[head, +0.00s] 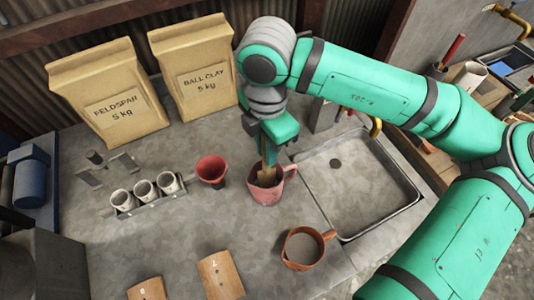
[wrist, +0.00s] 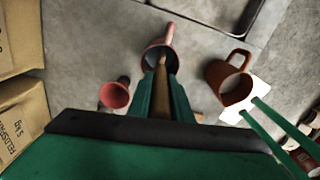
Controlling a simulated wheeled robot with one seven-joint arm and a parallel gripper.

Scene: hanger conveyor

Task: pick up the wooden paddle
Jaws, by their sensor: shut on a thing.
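The wooden paddle (head: 269,174) stands in the pink jug (head: 265,192), with its lower end hidden inside. My gripper (head: 268,157) is above the jug's mouth, pointing down and shut on the upper part of the paddle. In the wrist view, the paddle (wrist: 161,72) shows between the two green fingers (wrist: 161,90), and the jug's rim (wrist: 146,62) surrounds it. The jug stands upright on the grey bench, with its handle to the right in the head view.
A red funnel-shaped cup (head: 212,170) stands close left of the jug, and a brown mug (head: 302,247) is in front. A sink (head: 345,185) lies right. A rack with white cups (head: 145,192), clay bags (head: 112,95) and wooden boards (head: 220,275) are around the bench.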

